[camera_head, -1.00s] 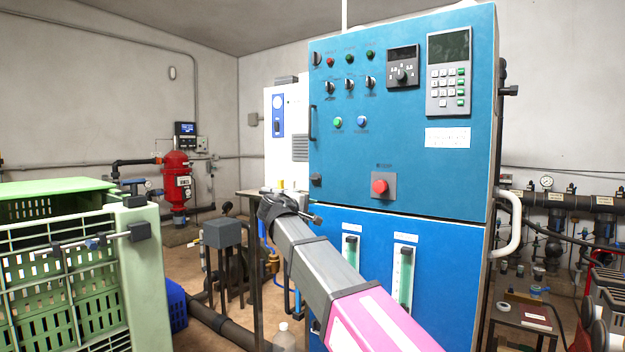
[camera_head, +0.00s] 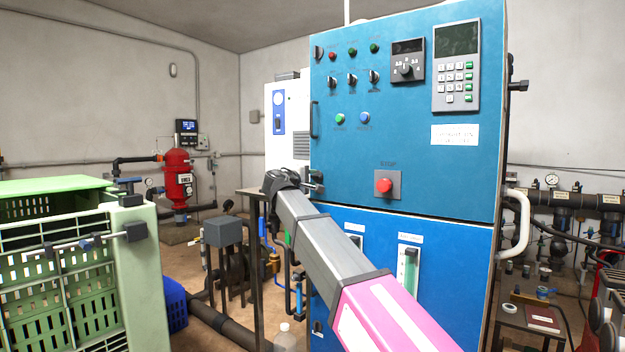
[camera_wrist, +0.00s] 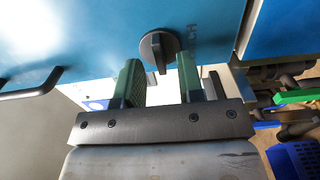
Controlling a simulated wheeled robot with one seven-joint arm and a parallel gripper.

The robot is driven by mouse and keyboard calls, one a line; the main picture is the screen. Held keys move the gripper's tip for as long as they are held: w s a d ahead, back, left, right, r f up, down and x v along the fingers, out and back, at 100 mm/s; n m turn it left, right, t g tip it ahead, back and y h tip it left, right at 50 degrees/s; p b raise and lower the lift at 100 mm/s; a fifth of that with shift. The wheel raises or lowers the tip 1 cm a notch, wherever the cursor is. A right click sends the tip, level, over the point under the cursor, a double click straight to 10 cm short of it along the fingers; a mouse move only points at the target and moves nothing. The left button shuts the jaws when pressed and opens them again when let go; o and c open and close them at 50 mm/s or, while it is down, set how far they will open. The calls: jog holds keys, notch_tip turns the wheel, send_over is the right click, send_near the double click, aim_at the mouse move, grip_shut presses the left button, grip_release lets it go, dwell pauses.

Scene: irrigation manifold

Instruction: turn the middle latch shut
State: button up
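The middle latch (camera_wrist: 158,48) is a round black knob with a raised bar on the blue cabinet door, near the door's left edge in the head view. In the wrist view its bar runs roughly up and down the picture. My gripper (camera_wrist: 160,75) is open, with one green-padded finger on each side below the knob and a gap between them. No contact with the latch is visible. In the head view my gripper (camera_head: 314,182) is at the latch's height, and its fingers largely hide the latch.
A top latch (camera_head: 319,52) and a lower latch (camera_head: 317,327) sit on the same edge. A black door handle (camera_head: 314,120) stands out above the middle latch and also shows in the wrist view (camera_wrist: 32,88). A red stop button (camera_head: 383,185) is to the right. Green crates (camera_head: 140,270) stand at left.

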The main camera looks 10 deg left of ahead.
jog(key=shift+w+d, duration=0.3)
jog(key=shift+w, duration=0.35)
grip_shut()
